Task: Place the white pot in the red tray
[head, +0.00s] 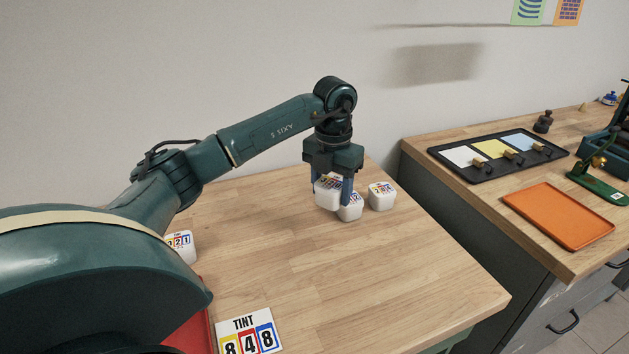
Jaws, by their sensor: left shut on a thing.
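My left gripper (332,186) points down at the far end of the wooden table and is shut on a white pot (327,197) with a coloured number label on top. A third white pot (382,197) stands to the right. Another white pot (184,248), partly hidden, is at the left behind my arm. The red tray (197,331) shows only as a strip at the lower left; my arm hides the rest. My right gripper is out of view.
A card (249,334) reading TINT 8 4 8 is at the front, beside the red tray. The table's middle is clear. On the right counter are an orange tray (558,214), a black tray (450,165) with coloured panels, and a green device (598,183).

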